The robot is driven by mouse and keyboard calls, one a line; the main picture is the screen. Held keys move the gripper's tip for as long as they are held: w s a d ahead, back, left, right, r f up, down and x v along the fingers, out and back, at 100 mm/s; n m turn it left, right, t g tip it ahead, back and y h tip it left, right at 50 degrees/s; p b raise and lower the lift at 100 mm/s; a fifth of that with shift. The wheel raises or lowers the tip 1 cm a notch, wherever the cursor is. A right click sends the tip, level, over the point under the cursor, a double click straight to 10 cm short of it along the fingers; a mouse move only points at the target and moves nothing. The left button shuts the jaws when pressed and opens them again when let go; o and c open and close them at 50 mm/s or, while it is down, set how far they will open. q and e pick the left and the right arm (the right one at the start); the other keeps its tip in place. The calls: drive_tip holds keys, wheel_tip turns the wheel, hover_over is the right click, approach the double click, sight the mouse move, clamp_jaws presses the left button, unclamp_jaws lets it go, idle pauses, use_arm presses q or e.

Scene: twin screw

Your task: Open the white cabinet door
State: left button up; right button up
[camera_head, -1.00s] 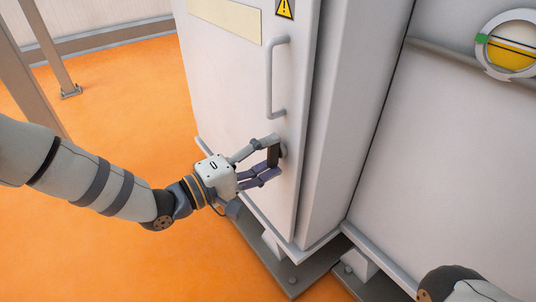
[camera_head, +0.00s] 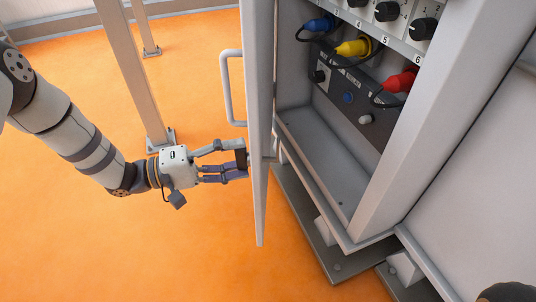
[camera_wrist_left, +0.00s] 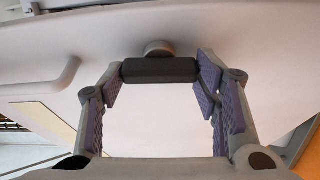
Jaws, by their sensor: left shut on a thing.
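The white cabinet door (camera_head: 257,80) stands swung open to the left, seen nearly edge-on in the head view. Its grey bar handle (camera_head: 228,88) is on the outer face, above my gripper. My left gripper (camera_head: 238,164) is shut on a black latch knob (camera_head: 242,157) low on the door. In the left wrist view, the black knob (camera_wrist_left: 160,70) lies between the purple-padded fingers, on a round grey stem against the door (camera_wrist_left: 230,35). The bar handle also shows in the left wrist view (camera_wrist_left: 40,90). My right gripper is not clearly shown.
The open cabinet (camera_head: 385,215) shows yellow (camera_head: 353,47), blue (camera_head: 318,25) and red (camera_head: 400,80) plugs with black cables, above a grey panel with knobs. A grey post (camera_head: 140,80) stands behind my left arm. Orange floor (camera_head: 190,250) is clear left of the door.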

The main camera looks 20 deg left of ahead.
use_arm(q)
drive_tip(key=shift+a, duration=0.75)
drive_tip(key=o, duration=1.7)
drive_tip(key=v, duration=1.1)
drive_tip(key=shift+s+a, duration=0.25)
drive_tip(key=shift+a, duration=0.1)
